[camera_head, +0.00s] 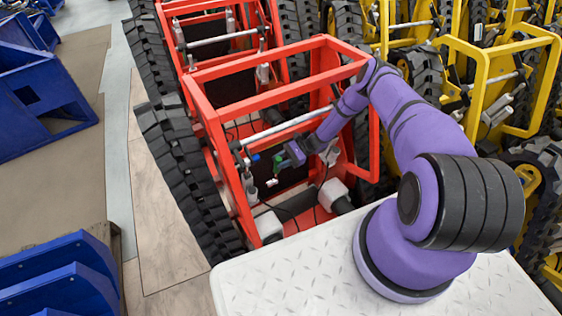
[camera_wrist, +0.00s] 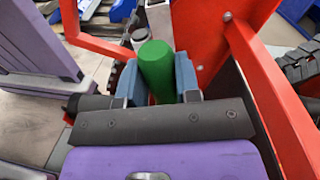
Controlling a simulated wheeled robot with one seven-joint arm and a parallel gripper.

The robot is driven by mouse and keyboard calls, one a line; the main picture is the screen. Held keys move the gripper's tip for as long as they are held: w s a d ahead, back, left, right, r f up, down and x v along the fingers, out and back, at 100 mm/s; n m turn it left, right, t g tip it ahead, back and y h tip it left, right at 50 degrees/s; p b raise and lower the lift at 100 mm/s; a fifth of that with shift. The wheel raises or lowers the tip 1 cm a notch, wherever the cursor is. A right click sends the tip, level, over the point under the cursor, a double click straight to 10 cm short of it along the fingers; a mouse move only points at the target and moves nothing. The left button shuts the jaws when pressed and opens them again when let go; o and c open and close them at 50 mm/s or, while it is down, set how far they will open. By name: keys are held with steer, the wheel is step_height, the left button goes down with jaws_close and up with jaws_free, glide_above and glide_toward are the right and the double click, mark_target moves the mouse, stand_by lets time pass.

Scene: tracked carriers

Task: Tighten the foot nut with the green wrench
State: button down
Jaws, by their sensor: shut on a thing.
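My gripper (camera_wrist: 157,85) is shut on a green wrench (camera_wrist: 155,62). In the wrist view the wrench's thick rounded green end stands between the two blue-grey fingers. In the head view my gripper (camera_head: 281,163) reaches inside the nearest red tracked carrier (camera_head: 210,115). The wrench's jaw end is hidden in the wrist view and too small to tell in the head view. I cannot make out the foot nut, nor whether the wrench touches it.
Red frame bars (camera_wrist: 255,85) stand close around my gripper. A grey crossbar (camera_head: 285,128) runs across the carrier by my arm. A black track (camera_head: 185,175) lies along its left side. Yellow carriers (camera_head: 490,75) stand at right, blue parts (camera_head: 45,95) at left. The floor between is clear.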

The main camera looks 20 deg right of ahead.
steer(key=shift+a, duration=0.45)
steer(key=s+a+f+n, duration=0.1)
steer(key=s+f+n, duration=0.4)
steer(key=s, duration=0.5)
steer(key=shift+a+n+y, duration=0.25)
steer(key=shift+n+y, duration=0.05)
steer(key=shift+n, duration=0.5)
steer(key=shift+s+a+r, duration=0.15)
steer(key=shift+a, duration=0.2)
steer(key=shift+s+a, duration=0.25)
steer(key=shift+a, duration=0.95)
stand_by(2.5)
steer(key=shift+r, duration=0.1)
stand_by(0.5)
